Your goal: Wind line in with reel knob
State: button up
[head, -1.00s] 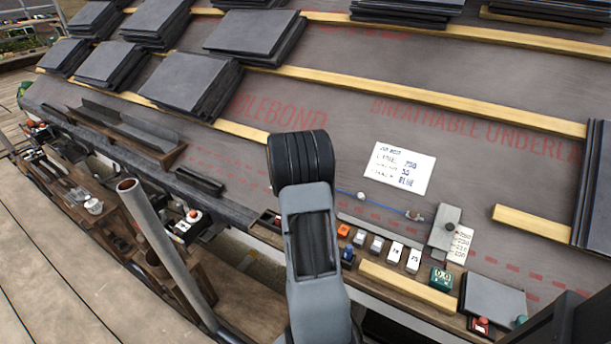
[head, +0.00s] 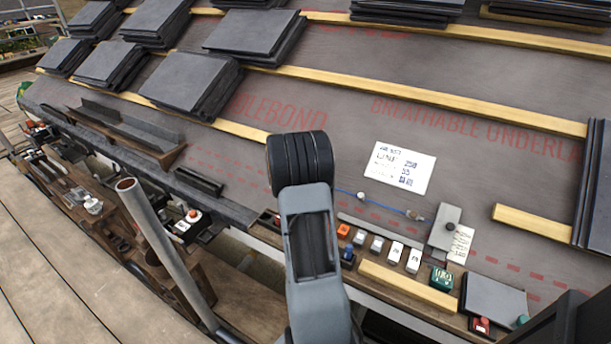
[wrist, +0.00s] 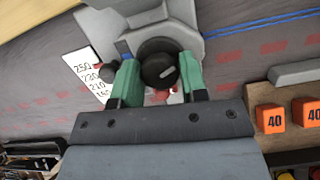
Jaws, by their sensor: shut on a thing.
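In the wrist view a round black knob (wrist: 160,68) with a pale mark sits on a grey housing (wrist: 112,38). My gripper (wrist: 158,78) has its green fingers on both sides of the knob and is shut on it. A small red part shows just below the knob. A blue line (wrist: 250,24) runs off to the right from the housing's side. In the head view the blue line (head: 385,205) runs from behind my arm across the roof; my arm hides the knob and fingers there.
A number card (wrist: 90,75) lies left of the housing. Orange blocks (wrist: 270,119) marked 40 sit at right. In the head view a white card (head: 400,167) lies on the membrane, a grey clamp-like piece (head: 443,227) is at right, and slate stacks (head: 190,80) stand upslope.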

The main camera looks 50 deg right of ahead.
jog(key=m+g+b, duration=0.1)
jog(key=m, duration=0.3)
jog(key=shift+m, duration=0.3)
jog(key=m, duration=0.4)
jog(key=shift+m+g+b, duration=0.4)
jog(key=m+y, duration=0.1)
jog(key=m, duration=0.3)
jog(key=shift+m, duration=0.4)
jog(key=m+b, duration=0.1)
jog(key=m, duration=0.2)
jog(key=shift+m+g+y, duration=0.3)
jog(key=m, duration=0.4)
jog(key=shift+d+y, duration=0.1)
jog(key=shift+y, duration=0.3)
jog(key=m+b, duration=0.1)
jog(key=m, duration=0.3)
jog(key=shift+y, duration=0.3)
jog(key=m+b, duration=0.1)
jog(key=m, duration=0.2)
jog(key=shift+m+t+y+b, duration=0.4)
jog(key=shift+m+t, duration=0.1)
jog(key=shift+m, duration=1.5)
